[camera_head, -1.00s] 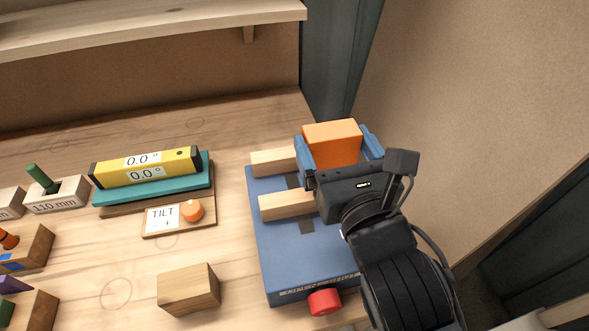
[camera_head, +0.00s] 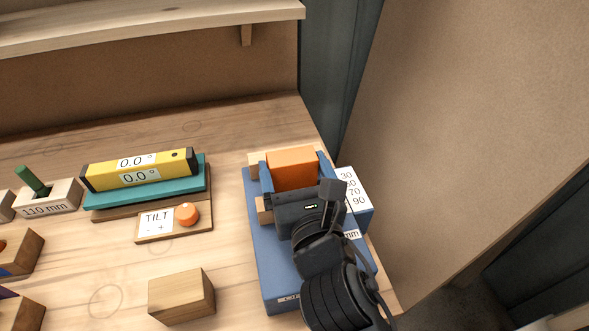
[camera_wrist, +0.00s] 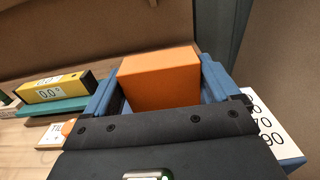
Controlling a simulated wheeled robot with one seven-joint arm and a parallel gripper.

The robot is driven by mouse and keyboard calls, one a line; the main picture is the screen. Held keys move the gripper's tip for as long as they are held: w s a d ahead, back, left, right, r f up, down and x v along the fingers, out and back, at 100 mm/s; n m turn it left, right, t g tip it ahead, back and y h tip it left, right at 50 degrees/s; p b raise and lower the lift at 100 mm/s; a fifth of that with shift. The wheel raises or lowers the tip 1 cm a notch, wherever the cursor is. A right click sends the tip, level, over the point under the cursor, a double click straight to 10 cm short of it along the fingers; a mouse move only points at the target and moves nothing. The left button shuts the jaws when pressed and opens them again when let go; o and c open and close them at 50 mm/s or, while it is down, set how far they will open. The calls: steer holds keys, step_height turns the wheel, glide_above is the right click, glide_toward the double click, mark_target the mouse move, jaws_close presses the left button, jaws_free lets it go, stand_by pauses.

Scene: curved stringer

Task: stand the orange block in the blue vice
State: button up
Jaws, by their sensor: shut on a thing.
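My gripper (camera_head: 294,172) is shut on the orange block (camera_head: 293,163), with one blue finger on its left side and one on its right. The wrist view shows the block (camera_wrist: 160,77) between the same two fingers. The blue vice (camera_head: 274,262) lies under and around my gripper, with a pale wooden piece (camera_head: 255,159) showing at its back left. A blue part with a number scale (camera_head: 354,188) stands at its right. The block's lower end is hidden, so I cannot tell whether it touches the vice.
A yellow level (camera_head: 140,168) lies on a teal bar (camera_head: 190,186) to the left. A tilt panel with an orange knob (camera_head: 187,214) is in front of it. A wooden block (camera_head: 181,296) stands left of the vice. A wall rises on the right.

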steer(key=shift+f, duration=0.15)
steer(key=o, duration=0.9)
steer(key=shift+r, duration=0.2)
steer(key=shift+s+d+f, duration=0.1)
steer(key=shift+s, duration=0.2)
steer(key=b+v, duration=0.2)
steer(key=v, duration=0.9)
steer(key=shift+s+d, duration=0.1)
steer(key=shift+s, duration=0.05)
